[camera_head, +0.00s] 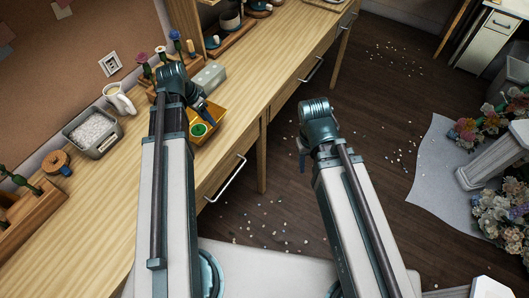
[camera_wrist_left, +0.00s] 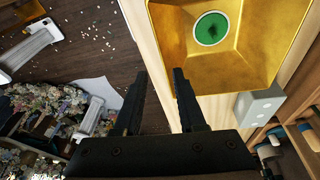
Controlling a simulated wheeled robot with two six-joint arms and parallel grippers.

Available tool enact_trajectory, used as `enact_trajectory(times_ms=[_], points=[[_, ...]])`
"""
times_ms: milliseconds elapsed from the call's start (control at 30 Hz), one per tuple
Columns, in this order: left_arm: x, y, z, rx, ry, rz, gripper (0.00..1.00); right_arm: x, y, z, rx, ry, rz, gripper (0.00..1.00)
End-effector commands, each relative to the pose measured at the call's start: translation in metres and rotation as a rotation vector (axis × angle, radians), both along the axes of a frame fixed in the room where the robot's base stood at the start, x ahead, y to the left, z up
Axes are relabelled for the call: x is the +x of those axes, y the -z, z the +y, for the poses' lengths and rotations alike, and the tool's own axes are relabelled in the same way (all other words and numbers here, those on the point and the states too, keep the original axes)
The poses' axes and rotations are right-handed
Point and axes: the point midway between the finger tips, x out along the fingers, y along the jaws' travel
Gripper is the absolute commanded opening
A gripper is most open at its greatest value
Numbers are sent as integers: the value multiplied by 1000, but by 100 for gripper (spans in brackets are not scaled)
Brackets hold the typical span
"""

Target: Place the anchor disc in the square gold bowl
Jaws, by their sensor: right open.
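The square gold bowl (camera_head: 215,115) stands at the table's front edge, and it also shows at the top of the left wrist view (camera_wrist_left: 250,68). A green disc (camera_head: 199,129) with a pale rim lies flat inside it; its dark central mark shows in the left wrist view (camera_wrist_left: 211,28), and it looks like the anchor disc. My left gripper (camera_head: 203,108) is above the bowl in the head view. In the left wrist view its fingers (camera_wrist_left: 160,75) are apart with nothing between them, clear of the disc. My right gripper (camera_head: 302,157) hangs open over the floor, away from the table.
A grey block (camera_head: 209,77) stands just behind the bowl. A white mug (camera_head: 119,99), a grey bin of pale pebbles (camera_head: 92,131) and a wooden spool (camera_head: 56,163) are to the left. A flower rack (camera_head: 32,208) is at far left. Bare tabletop lies at front left.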

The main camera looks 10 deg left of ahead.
Motion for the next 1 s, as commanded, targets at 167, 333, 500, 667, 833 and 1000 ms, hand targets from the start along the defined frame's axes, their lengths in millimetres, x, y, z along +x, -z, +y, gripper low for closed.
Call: enact_trajectory(times_ms=[167,333,500,667,833,1000], points=[[-32,6,-102,66,-37,129,40,0,0,0,0,0,0,50],[-69,8,-170,161,-102,200,40,0,0,0,0,0,0,50],[-100,8,-211,241,-163,221,40,0,0,0,0,0,0,50],[-115,7,-227,283,-200,220,40,0,0,0,0,0,0,50],[-118,7,-231,294,-213,219,40,0,0,0,0,0,0,50],[-117,7,-231,292,-214,219,40,0,0,0,0,0,0,50]])
